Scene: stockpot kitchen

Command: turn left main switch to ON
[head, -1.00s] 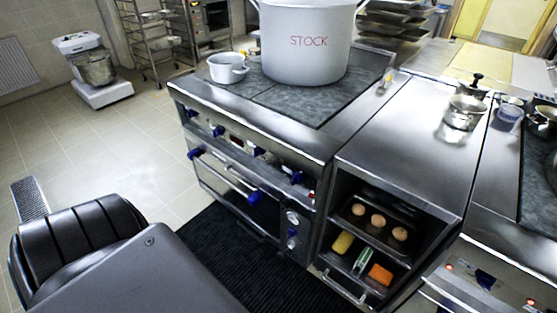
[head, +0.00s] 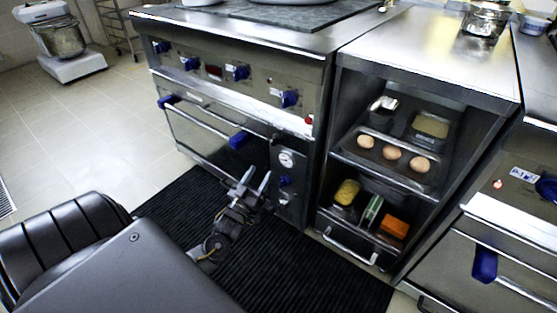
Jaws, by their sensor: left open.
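The left stove (head: 240,104) has a narrow steel side panel with a round gauge (head: 287,159). Just below the gauge is a blue knob (head: 285,181), which looks like the left main switch. Its markings are too small to read, so I cannot tell its setting. My left gripper (head: 256,181) is open and empty, in front of the lower oven front, just left of the blue knob and apart from it as far as I can see. My right gripper is not in view.
Blue burner knobs (head: 238,73) and a blue-ended oven handle (head: 200,122) stick out from the stove front. An open shelf cabinet (head: 429,83) with eggs on a tray stands to the right. A black ribbed mat (head: 315,282) covers the floor in front.

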